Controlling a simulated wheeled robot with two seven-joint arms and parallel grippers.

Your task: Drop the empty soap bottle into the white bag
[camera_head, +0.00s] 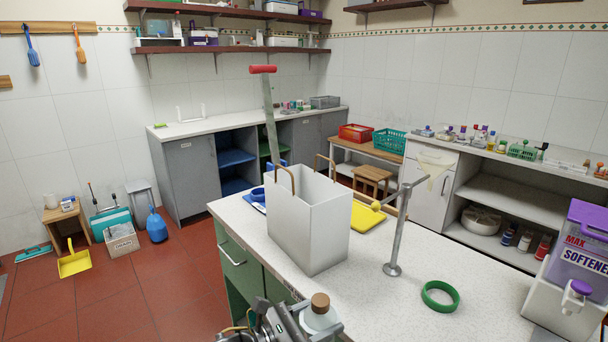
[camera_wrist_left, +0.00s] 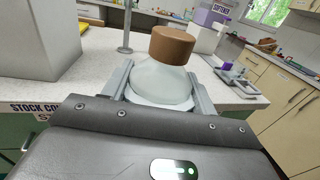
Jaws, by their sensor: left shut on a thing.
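The white bag (camera_head: 309,222) stands upright on the stone counter, with two brown handles; its top is open. Part of it also shows at the left of the left wrist view (camera_wrist_left: 42,45). My left gripper (camera_head: 307,325) is at the bottom of the head view, at the counter's near edge, in front of the bag. It is shut on the soap bottle (camera_head: 320,318), a pale, clear bottle with a brown cap. In the left wrist view the bottle (camera_wrist_left: 160,86) sits between the two fingers (camera_wrist_left: 160,92), cap up. My right gripper is out of view.
A metal post (camera_head: 393,245) with a crossbar stands on the counter (camera_head: 340,300) right of the bag. A purple softener container (camera_head: 577,255) is at the right. A yellow board (camera_head: 367,219) lies behind the bag.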

